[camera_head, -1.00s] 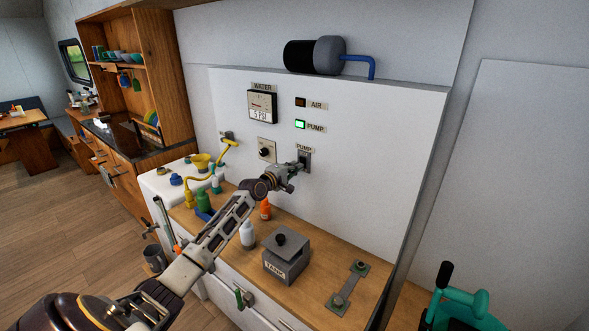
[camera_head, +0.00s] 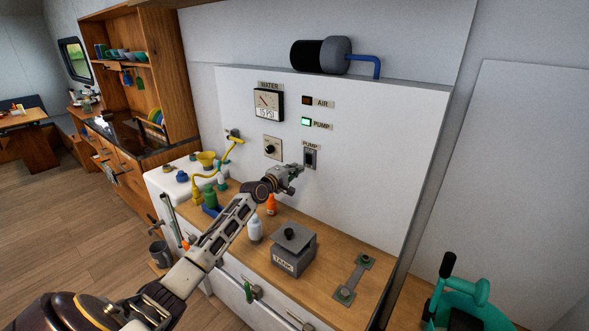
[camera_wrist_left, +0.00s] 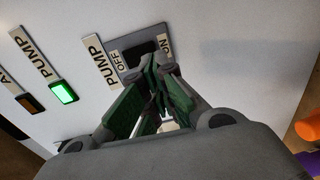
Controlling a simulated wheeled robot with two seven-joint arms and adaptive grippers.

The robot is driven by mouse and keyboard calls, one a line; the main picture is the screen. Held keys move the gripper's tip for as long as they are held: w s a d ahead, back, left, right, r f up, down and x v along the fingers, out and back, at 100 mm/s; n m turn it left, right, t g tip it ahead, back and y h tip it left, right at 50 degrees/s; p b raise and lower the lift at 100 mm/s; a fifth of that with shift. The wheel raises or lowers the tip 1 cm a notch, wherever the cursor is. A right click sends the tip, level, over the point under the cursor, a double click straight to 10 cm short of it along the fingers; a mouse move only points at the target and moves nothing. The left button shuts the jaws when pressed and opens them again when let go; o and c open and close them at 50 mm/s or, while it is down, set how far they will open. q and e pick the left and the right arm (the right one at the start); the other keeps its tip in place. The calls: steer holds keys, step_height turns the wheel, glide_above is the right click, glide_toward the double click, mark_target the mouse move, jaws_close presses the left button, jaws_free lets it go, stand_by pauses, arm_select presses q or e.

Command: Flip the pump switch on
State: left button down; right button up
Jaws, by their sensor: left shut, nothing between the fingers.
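The pump switch (camera_head: 310,158) is a dark rocker on the white panel, under a PUMP label. In the left wrist view the dark switch plate (camera_wrist_left: 137,52) lies between OFF and ON labels; my fingers hide part of it, so I cannot see the rocker's position clearly. The pump light (camera_head: 306,122) glows green; it also shows lit in the left wrist view (camera_wrist_left: 63,92). My left gripper (camera_head: 298,168) is shut and empty, just left of and slightly below the switch, with a small gap in the head view. My right gripper is not in view.
A water gauge (camera_head: 268,104), a round knob (camera_head: 270,148) and an unlit air light (camera_head: 307,101) share the panel. Below, the wooden counter holds a grey tank box (camera_head: 293,250), a white bottle (camera_head: 255,229) and an orange bottle (camera_head: 271,205).

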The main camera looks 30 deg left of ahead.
arm_select(q)
steer(key=shift+s+f, duration=0.15)
steer(key=shift+s, duration=0.35)
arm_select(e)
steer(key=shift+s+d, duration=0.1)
arm_select(q)
steer(key=s+f+b, duration=0.1)
steer(key=s, duration=0.8)
steer(key=shift+a, duration=0.45)
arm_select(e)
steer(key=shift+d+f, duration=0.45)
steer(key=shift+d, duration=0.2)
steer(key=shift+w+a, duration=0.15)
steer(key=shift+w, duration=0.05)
